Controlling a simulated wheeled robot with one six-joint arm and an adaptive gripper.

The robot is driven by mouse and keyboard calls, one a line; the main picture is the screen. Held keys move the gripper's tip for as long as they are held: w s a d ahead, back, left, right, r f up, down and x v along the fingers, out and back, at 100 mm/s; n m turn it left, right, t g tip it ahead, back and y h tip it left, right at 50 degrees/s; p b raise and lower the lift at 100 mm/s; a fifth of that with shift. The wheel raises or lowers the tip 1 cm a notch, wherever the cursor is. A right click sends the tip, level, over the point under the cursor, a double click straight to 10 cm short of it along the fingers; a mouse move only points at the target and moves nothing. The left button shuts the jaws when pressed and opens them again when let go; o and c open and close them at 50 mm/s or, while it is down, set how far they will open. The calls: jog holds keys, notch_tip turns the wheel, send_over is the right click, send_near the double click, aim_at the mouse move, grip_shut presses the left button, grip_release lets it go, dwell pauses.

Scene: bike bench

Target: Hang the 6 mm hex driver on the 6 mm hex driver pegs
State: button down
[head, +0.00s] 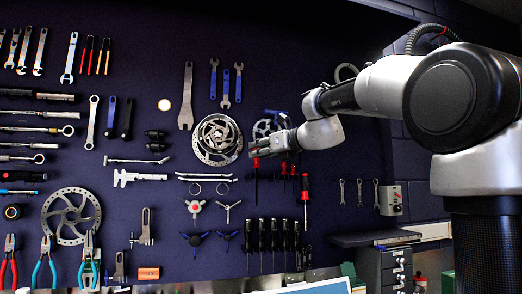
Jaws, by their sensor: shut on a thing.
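My gripper (258,152) is in front of the dark tool wall, right of the brake rotors, and is shut on a red-handled driver (256,163). The driver hangs upright below the fingers, its dark shaft pointing down. I take it as the 6 mm hex driver; no size marking is legible. Other red-handled drivers (305,188) are on the wall just to its right, partly below my wrist. The 6 mm hex driver pegs cannot be made out at this size.
Several black-handled drivers (272,235) hang in a row below. A brake rotor (217,139) is close on the left. Three small wrenches (359,192) hang on the right. A grey drawer cabinet (384,268) stands at the lower right. My arm comes in from the right.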

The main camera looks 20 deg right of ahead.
jog(key=w+f, duration=0.1)
jog(key=w, duration=0.6)
jog(key=shift+w+f, duration=0.2)
jog(key=shift+f, duration=0.1)
dwell(0.4)
dwell(0.5)
jog(key=c, duration=1.2)
grip_release()
jog(key=shift+o, duration=0.2)
